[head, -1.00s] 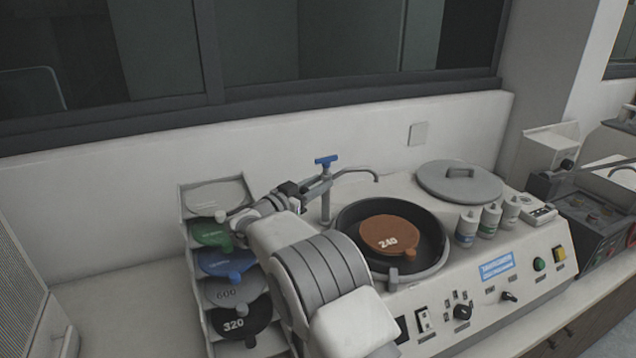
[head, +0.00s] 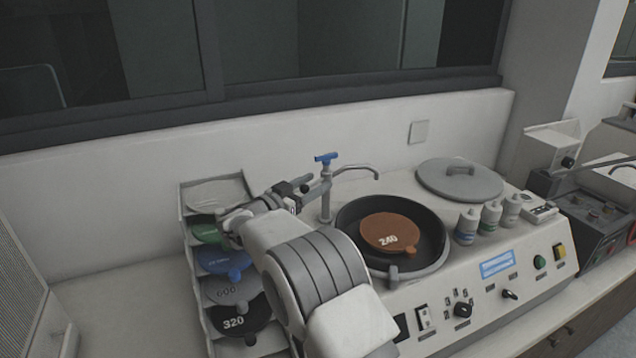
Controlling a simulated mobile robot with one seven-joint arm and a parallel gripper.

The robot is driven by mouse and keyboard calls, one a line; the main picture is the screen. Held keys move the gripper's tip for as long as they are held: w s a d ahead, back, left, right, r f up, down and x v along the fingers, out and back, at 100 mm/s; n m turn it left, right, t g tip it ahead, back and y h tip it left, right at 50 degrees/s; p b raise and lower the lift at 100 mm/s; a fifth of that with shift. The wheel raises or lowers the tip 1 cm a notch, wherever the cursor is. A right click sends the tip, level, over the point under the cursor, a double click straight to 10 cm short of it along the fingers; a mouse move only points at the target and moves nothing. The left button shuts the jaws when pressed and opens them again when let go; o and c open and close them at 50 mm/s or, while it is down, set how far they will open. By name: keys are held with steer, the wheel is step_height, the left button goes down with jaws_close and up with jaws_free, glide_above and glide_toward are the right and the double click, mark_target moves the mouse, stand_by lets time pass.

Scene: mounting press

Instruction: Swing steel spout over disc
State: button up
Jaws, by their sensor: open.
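The steel spout (head: 356,169) rises from a post with a blue handle (head: 326,157) behind the bowl. Its curved tip ends above the bowl's back right side, behind the disc. The brown disc marked 240 (head: 388,230) lies in the round black bowl (head: 432,238) of the machine. My gripper (head: 318,188) is at the left of the spout post, at about the height of the post's upper part. Its fingers look apart, with nothing held between them. Whether they touch the post is too small to tell.
A rack (head: 187,197) of coloured discs stands at left, partly behind my arm. A round grey lid (head: 459,181) lies behind right of the bowl. Several small bottles (head: 490,217) stand right of the bowl. A control panel (head: 462,311) runs along the front.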

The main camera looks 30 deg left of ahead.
steer(key=b+v, duration=0.2)
steer(key=v, duration=1.3)
steer(key=shift+s, duration=0.35)
steer(key=shift+a, duration=0.1)
